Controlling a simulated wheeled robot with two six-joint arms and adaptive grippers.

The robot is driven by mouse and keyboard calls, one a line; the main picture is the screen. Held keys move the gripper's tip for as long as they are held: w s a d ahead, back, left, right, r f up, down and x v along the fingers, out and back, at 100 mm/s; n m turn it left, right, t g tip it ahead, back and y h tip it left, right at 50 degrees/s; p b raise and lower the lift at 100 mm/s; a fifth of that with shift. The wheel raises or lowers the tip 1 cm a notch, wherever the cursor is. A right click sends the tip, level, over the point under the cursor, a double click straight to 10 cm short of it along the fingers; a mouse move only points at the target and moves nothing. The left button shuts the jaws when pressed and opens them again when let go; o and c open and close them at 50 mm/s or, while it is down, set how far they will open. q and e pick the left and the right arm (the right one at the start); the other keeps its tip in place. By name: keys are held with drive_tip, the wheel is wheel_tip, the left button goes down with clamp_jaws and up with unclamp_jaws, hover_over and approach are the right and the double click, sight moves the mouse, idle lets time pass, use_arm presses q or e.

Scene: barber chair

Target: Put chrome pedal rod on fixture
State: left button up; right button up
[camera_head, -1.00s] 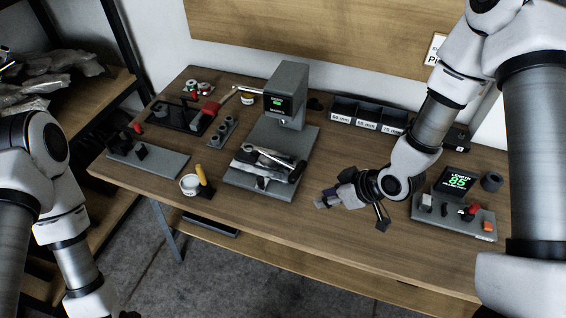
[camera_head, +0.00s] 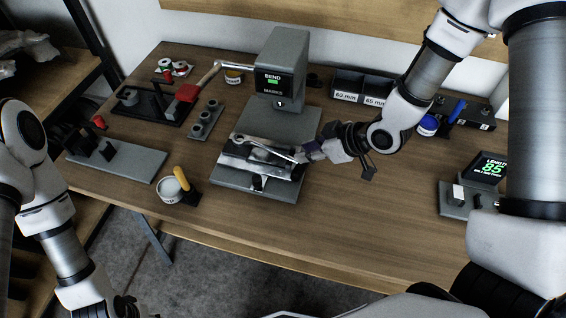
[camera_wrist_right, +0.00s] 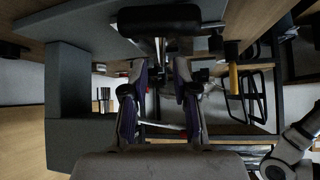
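A chrome rod (camera_head: 266,150) lies on the bed of the grey bending press (camera_head: 284,66), slanting down to the right, with its right end near my right gripper. My right gripper (camera_head: 308,153) is beside the press bed. In the right wrist view its two purple-grey fingers (camera_wrist_right: 164,95) stand apart, with no rod clearly held between them. A grey plate with black upright blocks (camera_head: 131,160), which looks like a fixture, sits at the table's left front. My left gripper (camera_head: 125,306) is at the bottom left edge, mostly out of frame; its fingers cannot be made out.
A tub with a yellow-handled tool (camera_head: 173,189) stands between plate and press. A red-headed tool (camera_head: 188,92) lies at the back left. Bins (camera_head: 363,86) stand behind my right arm. A length gauge (camera_head: 488,170) is at the right. The table front right of the press is clear.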

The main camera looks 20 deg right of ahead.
sight(286, 155)
drive_tip(key=p+x, duration=0.1)
drive_tip(key=x, duration=0.6)
drive_tip(key=shift+w+a+r+p, duration=0.15)
drive_tip(key=shift+w+a+p, duration=0.1)
drive_tip(key=shift+p, duration=0.1)
drive_tip(key=shift+w, duration=0.1)
clamp_jaws()
